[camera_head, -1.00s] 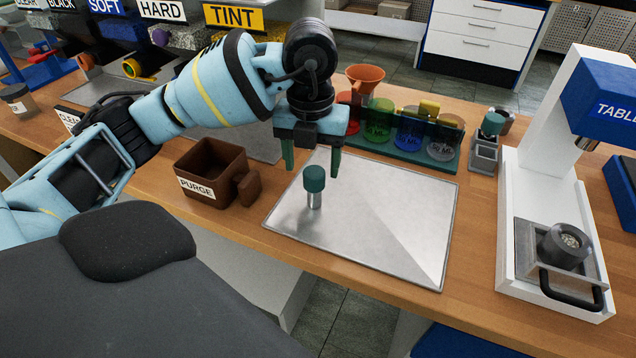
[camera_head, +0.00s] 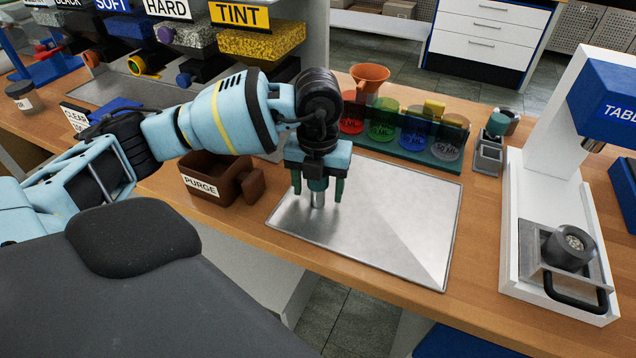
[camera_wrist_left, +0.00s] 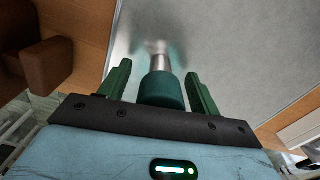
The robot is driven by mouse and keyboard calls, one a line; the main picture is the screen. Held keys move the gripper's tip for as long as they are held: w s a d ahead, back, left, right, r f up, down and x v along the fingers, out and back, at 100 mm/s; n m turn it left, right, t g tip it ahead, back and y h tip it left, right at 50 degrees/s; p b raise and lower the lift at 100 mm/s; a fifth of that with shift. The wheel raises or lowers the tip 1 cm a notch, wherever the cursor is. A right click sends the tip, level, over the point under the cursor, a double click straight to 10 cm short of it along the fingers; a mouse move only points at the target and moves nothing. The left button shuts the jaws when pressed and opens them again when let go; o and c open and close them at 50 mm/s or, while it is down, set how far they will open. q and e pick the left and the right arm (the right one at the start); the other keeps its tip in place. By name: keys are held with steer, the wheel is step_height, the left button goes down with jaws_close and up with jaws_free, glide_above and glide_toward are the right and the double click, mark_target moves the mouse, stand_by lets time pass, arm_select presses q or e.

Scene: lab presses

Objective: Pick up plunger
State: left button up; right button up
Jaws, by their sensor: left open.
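The plunger (camera_head: 318,198) stands upright on the metal tray (camera_head: 400,215), with a dark green cap and a silver shaft. My left gripper (camera_head: 318,192) is open and lowered over it, with one green finger on each side of the cap. In the left wrist view the plunger's cap (camera_wrist_left: 161,91) sits between the two open fingers (camera_wrist_left: 160,88), with a visible gap on both sides. The silver shaft points away from the gripper towards the tray. My right gripper is not in view.
A brown box labelled PURGE (camera_head: 212,180) stands just left of the tray. A rack of coloured beakers (camera_head: 400,145) and an orange funnel (camera_head: 369,76) are behind. A white and blue press (camera_head: 555,215) stands at the right. The tray's right part is clear.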

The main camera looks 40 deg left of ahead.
arm_select(q)
steer(key=shift+f, duration=0.1)
steer(key=c, duration=1.2)
